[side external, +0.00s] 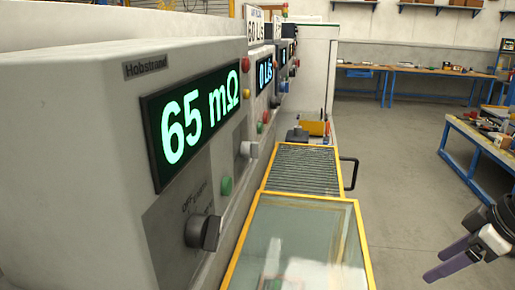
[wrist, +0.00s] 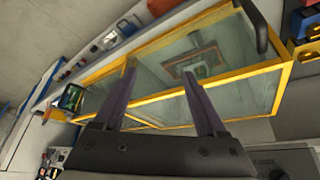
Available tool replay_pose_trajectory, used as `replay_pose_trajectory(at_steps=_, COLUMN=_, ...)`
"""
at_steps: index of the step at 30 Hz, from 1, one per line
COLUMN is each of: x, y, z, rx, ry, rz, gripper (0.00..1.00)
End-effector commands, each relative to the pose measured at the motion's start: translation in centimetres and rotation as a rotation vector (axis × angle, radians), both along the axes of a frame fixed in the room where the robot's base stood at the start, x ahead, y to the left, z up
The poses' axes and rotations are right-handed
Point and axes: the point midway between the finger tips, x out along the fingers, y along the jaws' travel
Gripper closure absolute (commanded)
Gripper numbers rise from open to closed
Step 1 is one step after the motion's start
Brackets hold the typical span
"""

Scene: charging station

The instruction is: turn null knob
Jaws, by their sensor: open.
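A dark rotary knob (side external: 203,232) sits low on the front of the grey Hobstrand unit (side external: 90,110), with an "OFF" label beside it. A smaller light knob (side external: 249,149) sits on the panel farther back. I cannot read which knob is the null knob. The unit's display (side external: 198,118) reads 65 mΩ in green. My gripper (side external: 436,264) is at the lower right of the side view, well away from the panel. In the wrist view, its purple fingers (wrist: 158,74) are apart with nothing held between them.
A yellow-framed glass enclosure (side external: 355,245) stands between my gripper and the panel; it also shows in the wrist view (wrist: 230,120). A dark handle (side external: 349,173) juts from the ribbed section (side external: 305,168) behind it. A green button (side external: 226,186) is above the dark knob.

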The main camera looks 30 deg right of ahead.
Motion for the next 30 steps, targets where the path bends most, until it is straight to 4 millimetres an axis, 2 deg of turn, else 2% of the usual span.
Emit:
replay_pose_trajectory(at_steps=5, x=2.1, y=4.3, z=4.4, rx=0.135, ry=-0.009, rz=0.186, gripper=0.26)
replay_pose_trajectory(at_steps=8, x=4.3, y=6.8, z=7.1, rx=0.237, ry=-0.018, rz=0.284, gripper=0.26)
replay_pose_trajectory(at_steps=12, x=8.7, y=9.7, z=11.4, rx=0.403, ry=-0.064, rz=0.409, gripper=0.26)
replay_pose_trajectory(at_steps=16, x=13.9, y=11.0, z=15.2, rx=0.560, ry=-0.147, rz=0.498, gripper=0.26)
replay_pose_trajectory(at_steps=20, x=19.6, y=10.2, z=18.1, rx=0.704, ry=-0.254, rz=0.544, gripper=0.26)
replay_pose_trajectory(at_steps=23, x=23.6, y=8.5, z=19.0, rx=0.794, ry=-0.325, rz=0.536, gripper=0.26)
replay_pose_trajectory(at_steps=25, x=26.0, y=6.9, z=18.9, rx=0.847, ry=-0.352, rz=0.501, gripper=0.26)
replay_pose_trajectory(at_steps=27, x=27.9, y=5.0, z=17.9, rx=0.878, ry=-0.358, rz=0.453, gripper=0.26)
replay_pose_trajectory(at_steps=30, x=28.8, y=3.5, z=16.2, rx=0.891, ry=-0.338, rz=0.407, gripper=0.26)
